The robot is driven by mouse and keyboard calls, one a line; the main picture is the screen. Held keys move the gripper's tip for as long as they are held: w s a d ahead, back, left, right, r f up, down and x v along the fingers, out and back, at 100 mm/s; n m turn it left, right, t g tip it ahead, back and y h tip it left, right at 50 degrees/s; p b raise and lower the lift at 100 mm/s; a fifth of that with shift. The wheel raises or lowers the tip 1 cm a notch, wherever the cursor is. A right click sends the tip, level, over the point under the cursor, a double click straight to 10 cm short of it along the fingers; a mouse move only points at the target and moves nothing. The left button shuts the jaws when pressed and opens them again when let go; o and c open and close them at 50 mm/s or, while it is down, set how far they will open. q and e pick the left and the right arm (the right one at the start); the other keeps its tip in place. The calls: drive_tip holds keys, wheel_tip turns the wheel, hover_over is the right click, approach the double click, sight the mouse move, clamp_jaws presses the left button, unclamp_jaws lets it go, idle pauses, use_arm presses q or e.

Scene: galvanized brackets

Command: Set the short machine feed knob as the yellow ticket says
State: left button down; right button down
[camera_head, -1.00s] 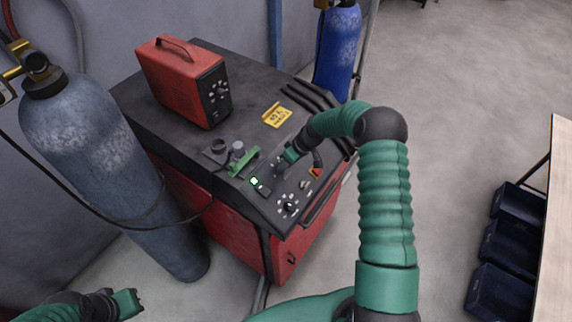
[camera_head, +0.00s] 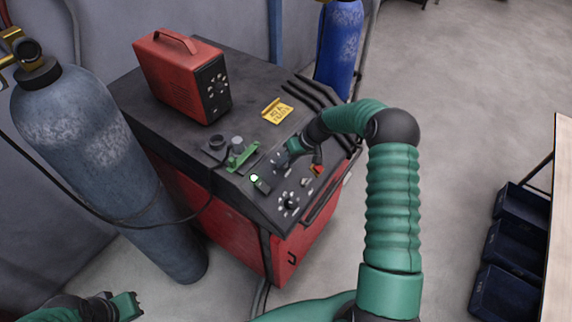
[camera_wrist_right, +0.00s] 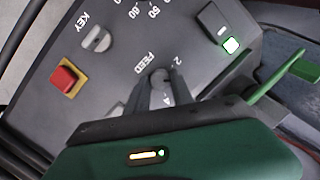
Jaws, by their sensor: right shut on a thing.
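The short machine is a red cabinet with a dark sloped control panel (camera_head: 262,205). My right gripper (camera_head: 284,159) is at the panel. In the right wrist view its two fingers are shut on the feed knob (camera_wrist_right: 158,78), next to the FEED lettering. Part of the knob and its scale is hidden by the fingers; a 2 and what may be a 4 show beside them. The yellow ticket (camera_head: 277,111) lies on the machine top; its print is too small to read. My left gripper (camera_head: 130,305) is empty at the lower left; its opening is unclear.
A red box (camera_head: 180,75) stands on top. Gas cylinders stand left (camera_head: 85,140) and behind (camera_head: 338,50).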

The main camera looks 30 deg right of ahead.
drive_tip(key=shift+d+f+m+y+b, duration=0.15)
drive_tip(key=shift+m+y+b, duration=0.4)
drive_tip(key=shift+m, duration=0.85)
drive_tip(key=c, duration=1.1)
unclamp_jaws()
drive_tip(key=b+v, duration=0.1)
drive_tip(key=v, duration=0.4)
drive_tip(key=b+v, duration=0.2)
drive_tip(key=v, duration=0.4)
drive_tip(key=b+v, duration=0.1)
drive_tip(key=v, duration=0.5)
drive_tip(key=shift+s+f+b, duration=0.1)
drive_tip(key=shift+s+b, duration=0.15)
drive_tip(key=shift+b, duration=0.05)
